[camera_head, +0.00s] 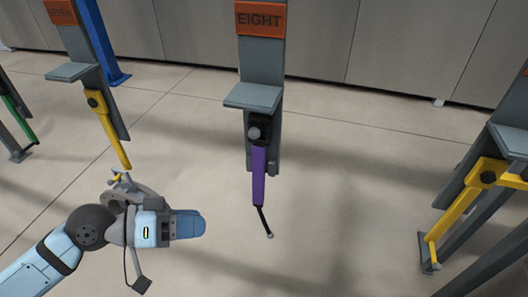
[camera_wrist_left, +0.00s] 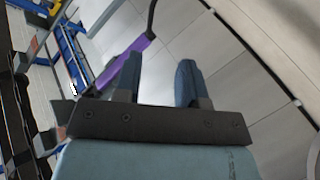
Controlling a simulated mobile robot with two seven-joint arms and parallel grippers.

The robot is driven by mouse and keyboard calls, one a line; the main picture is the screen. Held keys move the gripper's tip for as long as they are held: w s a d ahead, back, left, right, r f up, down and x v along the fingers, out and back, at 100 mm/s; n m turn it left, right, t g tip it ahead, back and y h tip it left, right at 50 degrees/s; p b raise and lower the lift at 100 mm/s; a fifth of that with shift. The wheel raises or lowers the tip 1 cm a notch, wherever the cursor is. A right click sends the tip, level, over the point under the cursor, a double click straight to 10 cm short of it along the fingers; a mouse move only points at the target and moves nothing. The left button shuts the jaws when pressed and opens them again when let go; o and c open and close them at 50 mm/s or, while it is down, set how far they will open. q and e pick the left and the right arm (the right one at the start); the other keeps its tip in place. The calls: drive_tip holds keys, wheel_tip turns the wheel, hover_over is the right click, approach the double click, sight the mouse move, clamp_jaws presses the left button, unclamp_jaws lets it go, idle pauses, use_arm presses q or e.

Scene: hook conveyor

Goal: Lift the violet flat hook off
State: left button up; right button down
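The violet flat hook (camera_head: 258,176) hangs from the grey post under the orange EIGHT sign (camera_head: 260,18). It points downward, with a dark mount at its top and a thin black tip below that ends in a small knob. My left gripper (camera_head: 192,224) is to the left of the hook's lower end, apart from it. In the left wrist view my left gripper (camera_wrist_left: 160,75) has its two blue fingers spread, with nothing between them. The violet hook (camera_wrist_left: 143,43) passes behind and to the left of the left finger there, partly hidden. My right gripper is not in view.
A yellow hook (camera_head: 107,130) hangs on the post at the left, close above my left wrist. Another yellow hook (camera_head: 462,207) is on the post at the right. A green hook (camera_head: 19,120) is at the far left edge. Floor between the posts is clear.

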use_arm(q)
drive_tip(key=p, duration=0.2)
approach(262, 215)
drive_tip(key=w+d+f, duration=0.1)
drive_tip(key=d+f, duration=0.2)
drive_tip(key=d, duration=0.1)
drive_tip(key=p+x, duration=0.1)
drive_tip(key=x, duration=0.1)
drive_tip(key=r+p+x, duration=0.1)
drive_tip(key=x, duration=0.2)
drive_tip(key=shift+d, duration=0.15)
drive_tip(key=shift+w+d, duration=0.1)
drive_tip(key=shift+d, duration=0.1)
drive_tip(key=shift+f, duration=0.1)
drive_tip(key=shift+c, duration=0.4)
clamp_jaws()
